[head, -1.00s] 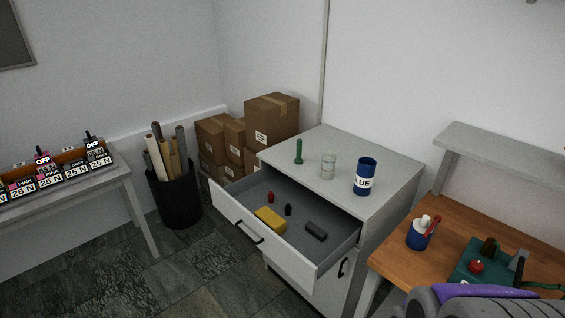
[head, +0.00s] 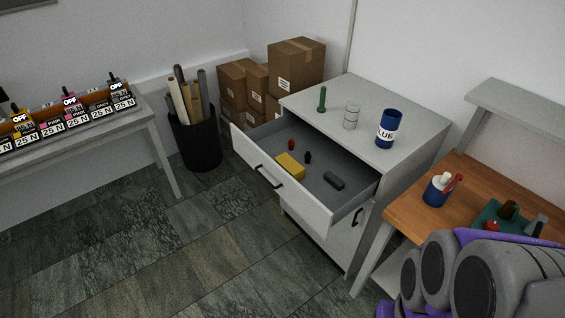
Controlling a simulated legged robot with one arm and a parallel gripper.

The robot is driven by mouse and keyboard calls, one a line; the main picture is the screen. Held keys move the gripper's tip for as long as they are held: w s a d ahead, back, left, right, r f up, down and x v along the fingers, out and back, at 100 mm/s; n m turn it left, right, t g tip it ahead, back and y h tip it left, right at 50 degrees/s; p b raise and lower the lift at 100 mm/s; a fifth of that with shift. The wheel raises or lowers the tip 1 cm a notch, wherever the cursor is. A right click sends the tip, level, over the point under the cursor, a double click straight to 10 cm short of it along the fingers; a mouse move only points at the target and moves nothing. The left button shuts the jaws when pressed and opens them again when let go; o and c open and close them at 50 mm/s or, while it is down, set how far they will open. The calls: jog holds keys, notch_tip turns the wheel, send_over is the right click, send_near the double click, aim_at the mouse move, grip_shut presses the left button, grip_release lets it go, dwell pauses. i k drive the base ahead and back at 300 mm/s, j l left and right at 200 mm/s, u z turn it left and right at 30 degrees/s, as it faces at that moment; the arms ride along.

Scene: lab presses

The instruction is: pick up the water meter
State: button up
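I cannot tell for sure which thing is the water meter; nothing in view clearly looks like one. The open drawer (head: 318,217) of the grey cabinet holds a yellow block (head: 290,166), a small red piece (head: 291,145), a small black piece (head: 308,157) and a dark grey bar (head: 334,181). On the cabinet top stand a green peg-like thing (head: 322,99), a pale ringed cylinder (head: 351,115) and a blue can with a partly visible label (head: 388,129). Grey and purple links of my arm fill the lower right corner. My gripper does not show.
A wooden bench (head: 405,206) at right holds a blue cup (head: 437,190) and a green-based device (head: 495,214), partly hidden by my arm. A bin of rolls (head: 196,146) and cardboard boxes (head: 296,66) stand behind. A table with labelled presses (head: 72,108) is at left. The tiled floor ahead is clear.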

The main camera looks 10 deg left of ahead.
aim_at(288, 164)
jog(key=i+u, duration=0.15)
jog(key=i, duration=0.3)
jog(key=i+l+u, duration=0.2)
jog(key=i, duration=0.2)
jog(key=i+l+u, duration=0.15)
jog(key=i, duration=0.3)
